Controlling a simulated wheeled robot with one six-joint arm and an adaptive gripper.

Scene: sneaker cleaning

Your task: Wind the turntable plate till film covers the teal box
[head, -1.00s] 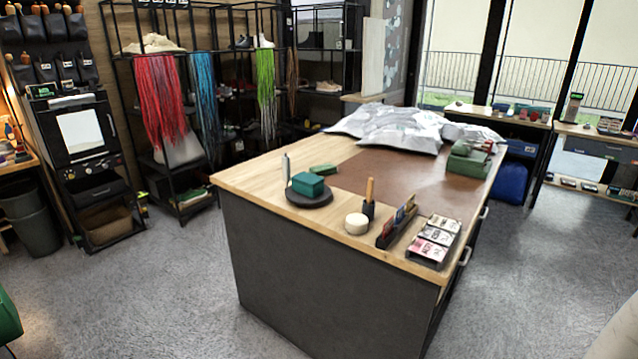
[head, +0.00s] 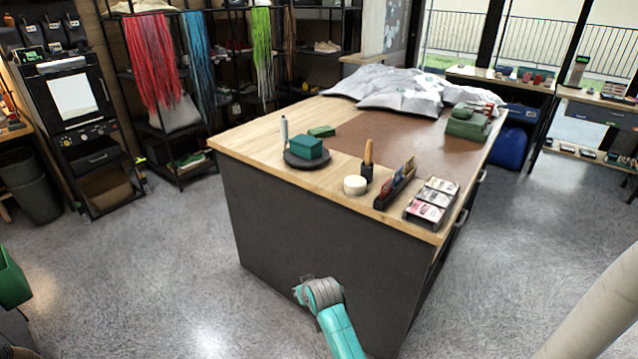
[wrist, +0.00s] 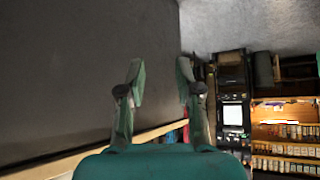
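The teal box (head: 307,147) sits on the dark round turntable plate (head: 322,163) near the front left corner of the workbench. A slim pale upright cylinder (head: 284,131) stands at the plate's left rear edge; I cannot tell whether it is the film roll. No film shows on the box. My gripper is open and empty in the wrist view (wrist: 160,82), its two fingers well apart. In the head view, my teal and grey arm rises from the bottom, in front of the bench and below its top. The turntable is not recognisable in the wrist view.
The bench's dark side (head: 300,235) faces my arm. Grey floor surrounds it.

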